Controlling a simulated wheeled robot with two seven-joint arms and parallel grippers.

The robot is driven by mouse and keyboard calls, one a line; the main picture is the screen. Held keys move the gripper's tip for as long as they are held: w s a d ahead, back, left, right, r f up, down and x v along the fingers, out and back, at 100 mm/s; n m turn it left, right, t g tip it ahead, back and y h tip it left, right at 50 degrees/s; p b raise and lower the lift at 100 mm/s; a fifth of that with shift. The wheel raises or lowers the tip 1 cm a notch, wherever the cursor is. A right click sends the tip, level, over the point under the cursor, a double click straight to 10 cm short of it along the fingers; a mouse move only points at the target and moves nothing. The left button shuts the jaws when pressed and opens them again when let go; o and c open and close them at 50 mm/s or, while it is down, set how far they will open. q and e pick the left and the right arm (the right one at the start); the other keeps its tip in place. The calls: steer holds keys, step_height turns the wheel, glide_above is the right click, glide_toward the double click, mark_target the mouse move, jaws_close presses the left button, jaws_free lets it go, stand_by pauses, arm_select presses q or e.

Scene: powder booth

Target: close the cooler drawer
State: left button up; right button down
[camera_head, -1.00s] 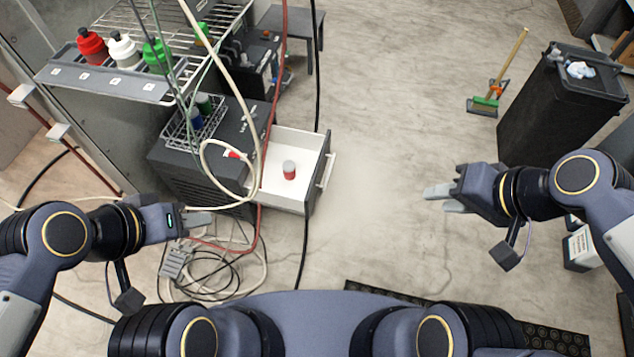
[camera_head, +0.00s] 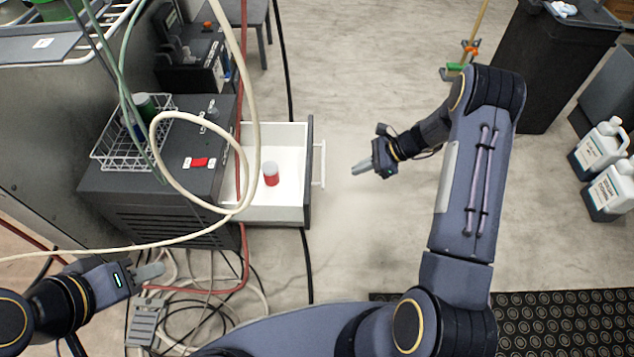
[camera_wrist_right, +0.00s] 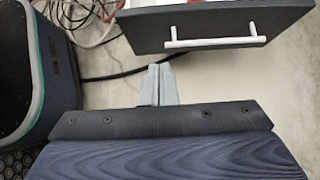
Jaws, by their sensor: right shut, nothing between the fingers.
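The cooler (camera_head: 160,190) is a dark grey box on the floor at the left of the head view. Its white drawer (camera_head: 290,200) is pulled out to the right, with a red jar with a pale lid (camera_head: 270,174) inside. The drawer's dark front carries a pale bar handle (camera_head: 319,164); this handle (camera_wrist_right: 215,43) also shows in the right wrist view. My right gripper (camera_head: 358,169) is shut and empty, just right of the handle and apart from it. Its fingers (camera_wrist_right: 158,84) point toward the drawer front. My left gripper (camera_head: 155,271) is low left, below the cooler; its opening is unclear.
A wire basket (camera_head: 130,145) with cans stands on the cooler. A cream hose loop (camera_head: 156,150) and a red hose hang before it. Cables tangle on the floor below. A dark bin (camera_head: 560,60) and white jugs (camera_head: 604,150) stand right. Floor right of the drawer is clear.

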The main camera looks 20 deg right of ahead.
steer(key=a+r+b+x, duration=0.2)
steer(key=b+x, duration=0.2)
steer(key=x, duration=0.8)
steer(key=shift+w+a+f+b, duration=0.25)
steer(key=shift+w+b, duration=0.1)
steer(key=shift+b, duration=0.05)
steer(key=w+a, duration=0.3)
steer(key=a, duration=0.8)
steer(key=w+a+p, duration=0.1)
steer(key=w+a, duration=0.2)
steer(key=a, duration=0.7)
steer(key=shift+a, duration=0.4)
steer(key=shift+w, duration=0.1)
